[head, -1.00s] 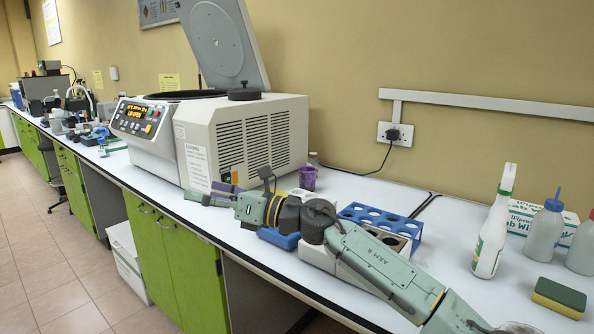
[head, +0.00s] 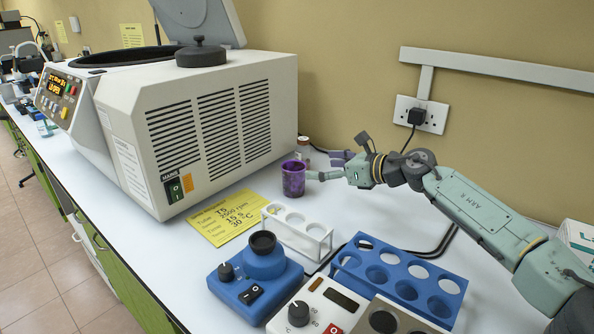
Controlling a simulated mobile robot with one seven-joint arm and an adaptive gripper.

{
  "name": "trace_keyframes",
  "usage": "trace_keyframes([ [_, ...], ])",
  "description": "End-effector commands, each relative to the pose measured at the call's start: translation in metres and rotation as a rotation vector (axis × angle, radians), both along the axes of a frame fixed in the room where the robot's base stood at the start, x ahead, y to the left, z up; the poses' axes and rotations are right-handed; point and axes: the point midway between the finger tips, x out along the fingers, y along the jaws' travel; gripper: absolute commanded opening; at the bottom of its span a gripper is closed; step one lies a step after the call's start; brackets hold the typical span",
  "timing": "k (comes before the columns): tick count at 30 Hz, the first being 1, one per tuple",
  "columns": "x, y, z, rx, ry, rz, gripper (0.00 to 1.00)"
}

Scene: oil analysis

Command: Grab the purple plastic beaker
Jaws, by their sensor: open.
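The purple plastic beaker (head: 293,181) stands upright on the white bench, near the right rear corner of the centrifuge. My gripper (head: 327,167) is just to the right of it, low over the bench, with its fingers pointing left. The gripper is open and holds nothing. The nearer fingertip is close to the beaker's right side; I cannot tell whether it touches. The beaker is not clearly between the fingers.
A large centrifuge (head: 205,120) with its lid raised fills the left. A small brown-and-white bottle (head: 303,147) stands behind the beaker. A white tube rack (head: 298,235), a blue mixer (head: 255,280) and a blue rack (head: 400,285) stand in front. The wall is close behind.

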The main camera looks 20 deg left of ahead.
Motion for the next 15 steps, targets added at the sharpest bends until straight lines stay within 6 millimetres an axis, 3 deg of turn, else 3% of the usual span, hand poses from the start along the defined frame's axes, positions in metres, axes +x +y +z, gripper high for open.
trace_keyframes([
  [9, 0.015, 0.039, -0.014, -0.005, -0.002, 0.000, 0.79],
  [15, 0.019, 0.052, -0.019, -0.003, 0.000, -0.001, 0.79],
])
